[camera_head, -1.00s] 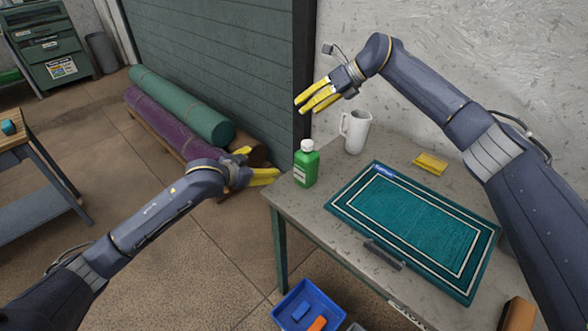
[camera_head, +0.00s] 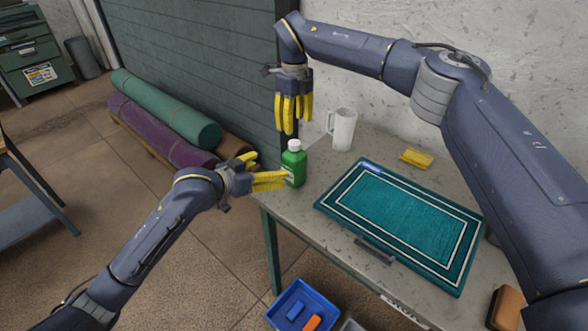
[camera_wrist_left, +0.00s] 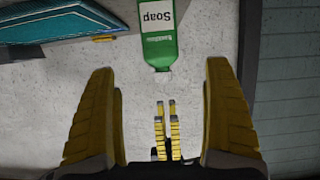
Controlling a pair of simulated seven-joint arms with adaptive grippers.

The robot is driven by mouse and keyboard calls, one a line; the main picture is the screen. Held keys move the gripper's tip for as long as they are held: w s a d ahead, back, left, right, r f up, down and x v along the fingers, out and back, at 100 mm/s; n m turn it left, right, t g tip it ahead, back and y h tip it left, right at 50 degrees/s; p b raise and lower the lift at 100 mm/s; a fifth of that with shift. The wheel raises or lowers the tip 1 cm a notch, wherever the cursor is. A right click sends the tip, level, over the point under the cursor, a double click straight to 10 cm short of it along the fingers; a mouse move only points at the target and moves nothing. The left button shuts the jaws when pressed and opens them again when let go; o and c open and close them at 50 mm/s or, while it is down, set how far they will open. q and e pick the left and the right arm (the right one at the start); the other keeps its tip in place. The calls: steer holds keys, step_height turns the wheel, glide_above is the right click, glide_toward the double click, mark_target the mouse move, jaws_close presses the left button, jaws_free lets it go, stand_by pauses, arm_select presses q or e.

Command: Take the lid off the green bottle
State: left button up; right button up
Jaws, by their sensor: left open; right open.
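The green bottle (camera_head: 294,168) stands upright on the table's left end, and its white lid (camera_head: 295,145) is on top. It appears upside down in the left wrist view (camera_wrist_left: 160,45), with "Soap" on its label and the lid (camera_wrist_left: 163,76). My left gripper (camera_head: 268,167) is open, its yellow fingers pointing at the bottle's left side with tips close to the body. I cannot tell if they touch. My right gripper (camera_head: 291,130) is open and hangs fingers down just above the lid. Its fingers also show in the left wrist view (camera_wrist_left: 167,125).
A white mug (camera_head: 342,130) stands behind and right of the bottle. A teal rug (camera_head: 400,215) covers the table's middle, with a yellow block (camera_head: 416,158) behind it. A blue bin (camera_head: 300,305) sits below the front edge. Rolled rugs (camera_head: 170,110) lie at left.

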mark_target(294, 160)
arm_select(q)
steer(key=x, duration=1.3)
steer(key=shift+w, duration=0.1)
steer(key=shift+a, duration=0.1)
steer(key=shift+c, duration=0.5)
